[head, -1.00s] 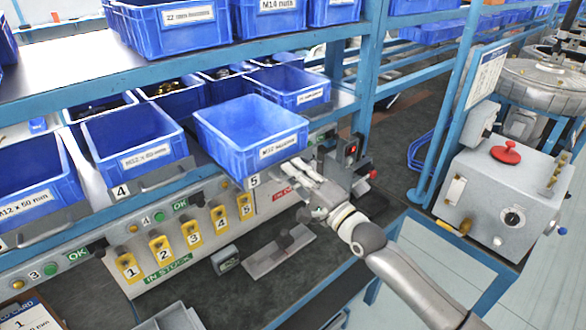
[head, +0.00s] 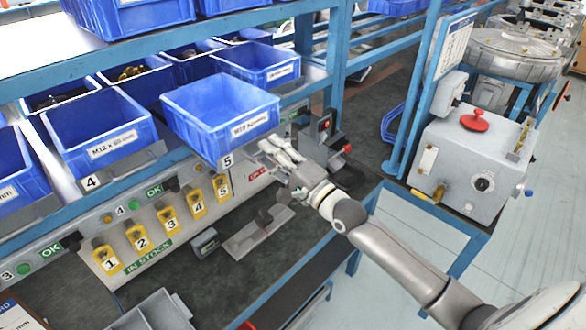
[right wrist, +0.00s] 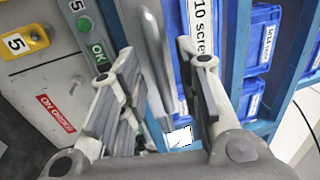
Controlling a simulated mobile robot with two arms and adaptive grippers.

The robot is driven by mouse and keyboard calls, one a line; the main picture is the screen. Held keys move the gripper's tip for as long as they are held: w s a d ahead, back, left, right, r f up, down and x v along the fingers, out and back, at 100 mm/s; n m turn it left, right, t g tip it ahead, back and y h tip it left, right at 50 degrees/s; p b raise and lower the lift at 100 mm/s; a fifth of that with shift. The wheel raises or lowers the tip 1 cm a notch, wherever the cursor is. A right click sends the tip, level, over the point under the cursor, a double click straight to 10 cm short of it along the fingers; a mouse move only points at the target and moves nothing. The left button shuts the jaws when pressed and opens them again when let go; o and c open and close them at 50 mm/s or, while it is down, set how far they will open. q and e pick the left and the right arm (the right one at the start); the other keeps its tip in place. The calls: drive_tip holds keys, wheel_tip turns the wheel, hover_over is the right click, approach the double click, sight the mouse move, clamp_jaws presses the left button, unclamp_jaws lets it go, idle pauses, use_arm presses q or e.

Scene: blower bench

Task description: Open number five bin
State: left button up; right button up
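The number five bin (head: 212,130) is a blue open-topped bin at the front of the middle shelf in the head view. Its inside looks empty, and a "5" tag (head: 227,160) sits under its front. My right gripper (head: 270,150) is at the bin's lower front, just right of that tag. In the right wrist view my right gripper (right wrist: 150,75) has its fingers apart, with a grey handle bar (right wrist: 153,50) between them. I cannot tell whether either finger touches the bar. The bin's blue front with its white label (right wrist: 200,25) shows beyond. My left gripper is not in view.
The number four bin (head: 75,155) stands to the left, with more blue bins behind and above. Yellow numbered tags (head: 168,220) hang below the shelf. A grey machine box with a red knob (head: 473,122) stands at the right. A grey fixture (head: 258,230) lies on the dark bench.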

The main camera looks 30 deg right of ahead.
drive_tip(key=v, duration=1)
drive_tip(key=shift+s, duration=0.4)
drive_tip(key=shift+d+f, duration=0.15)
drive_tip(key=shift+f, duration=0.05)
drive_tip(key=d+f+n+g+h+b, duration=0.1)
drive_tip(key=d+f+g+h, duration=0.15)
drive_tip(key=f, duration=0.85)
drive_tip(key=d+f+n+g+h, duration=0.1)
drive_tip(key=d+f+n+h, duration=0.15)
drive_tip(key=f, duration=0.95)
drive_tip(key=s+d+f+n+g+h+b, duration=0.15)
drive_tip(key=s+f, duration=0.25)
drive_tip(key=f, duration=0.5)
drive_tip(key=s+d+f+n+g, duration=0.1)
drive_tip(key=s+f+g, duration=0.15)
drive_tip(key=f, duration=0.55)
drive_tip(key=s+a+f+n+g+b, duration=0.1)
drive_tip(key=s+a+f+n+g, duration=0.15)
drive_tip(key=s+f, duration=0.65)
drive_tip(key=s+a+f+n+g, duration=0.1)
drive_tip(key=s+f+n+g, duration=0.2)
drive_tip(key=s+f, duration=0.6)
drive_tip(key=s+a+f+n+g, duration=0.2)
drive_tip(key=s+a+f, duration=0.1)
drive_tip(key=s, duration=0.6)
drive_tip(key=s+a+f+n+g, duration=0.3)
drive_tip(key=s+f, duration=0.3)
drive_tip(key=s, duration=0.3)
drive_tip(key=shift+a+f+b, duration=0.25)
drive_tip(key=shift+a+b, duration=0.2)
